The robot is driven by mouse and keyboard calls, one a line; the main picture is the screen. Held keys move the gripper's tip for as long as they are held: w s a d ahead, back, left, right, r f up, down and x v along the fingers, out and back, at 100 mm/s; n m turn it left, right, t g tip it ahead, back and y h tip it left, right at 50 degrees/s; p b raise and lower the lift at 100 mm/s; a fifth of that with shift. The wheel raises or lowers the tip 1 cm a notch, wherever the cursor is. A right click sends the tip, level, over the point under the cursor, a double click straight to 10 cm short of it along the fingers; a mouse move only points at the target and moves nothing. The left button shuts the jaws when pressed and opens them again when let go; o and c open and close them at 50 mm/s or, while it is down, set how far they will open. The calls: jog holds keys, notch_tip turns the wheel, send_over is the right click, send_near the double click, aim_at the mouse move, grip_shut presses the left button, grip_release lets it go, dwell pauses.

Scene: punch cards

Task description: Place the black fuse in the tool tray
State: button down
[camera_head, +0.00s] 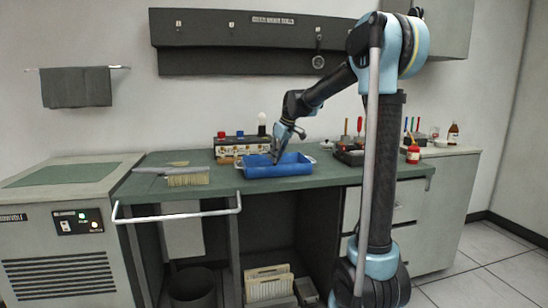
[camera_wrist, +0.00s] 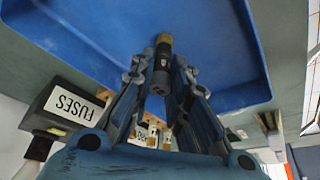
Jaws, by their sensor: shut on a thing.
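The blue tray (camera_head: 262,171), the likely tool tray, stands on the green bench top in the head view. Its blue inside fills much of the wrist view (camera_wrist: 225,50). My gripper (camera_head: 276,158) points down over the tray, with its fingertips at or just above the rim level. In the wrist view my gripper (camera_wrist: 160,78) is shut on the black fuse (camera_wrist: 162,62), a small dark cylinder with a brass-coloured band. The fuse shows against the blue inside of the tray. I cannot tell whether it touches the floor. The fuse is too small to make out in the head view.
A box labelled FUSES (camera_wrist: 70,106) is close beside the tray. Behind the tray is a panel with coloured knobs and a bulb (camera_head: 240,147). A brush (camera_head: 188,179) lies to the left.

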jog(key=shift+f, duration=0.1)
jog(key=c, duration=1.5)
grip_release()
jog(key=shift+c, duration=0.2)
jog(key=v, duration=1.2)
jog(key=s+d+f+m+h, duration=0.1)
jog(key=s+d+f+m, duration=0.2)
jog(key=s+d+f, duration=0.3)
jog(key=s+d+f+m+h, duration=0.1)
jog(key=s+d+f+m, duration=0.3)
jog(key=s+f, duration=1)
jog(key=s+d+f+m+h, duration=0.1)
jog(key=s+d+f+m, duration=0.2)
jog(key=s+d+f, duration=0.7)
jog(key=s, duration=0.8)
jog(key=shift+s+m+h, duration=0.25)
jog(key=shift+m+h, duration=0.05)
jog(key=shift+m, duration=0.1)
